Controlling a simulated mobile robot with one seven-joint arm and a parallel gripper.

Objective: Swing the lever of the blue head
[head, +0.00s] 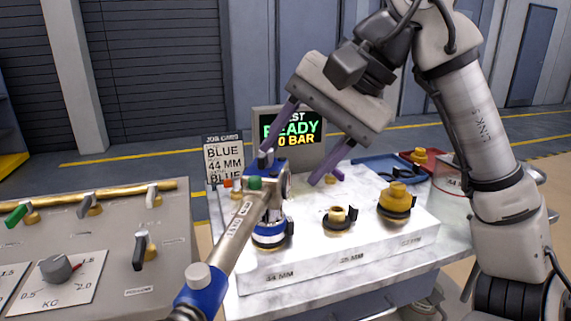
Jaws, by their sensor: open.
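The blue head (270,232) stands on the 44 MM place at the left of the white marble-topped bench, with blue and white bands and a dark clip at its side. A small blue lever-like part (264,161) shows at its top. My gripper (290,165) is open, with two purple fingers pointing down and left. Its left finger appears close to the top of the head; I cannot tell if they touch. Nothing is between the fingers.
Brass fittings (341,219) and (397,203) stand to the right on the bench. A screen (290,130) reads READY, 0 BAR; a job card (224,160) reads BLUE, 44 MM. A grey panel (110,250) with valve levers is at left. Blue and red trays lie behind.

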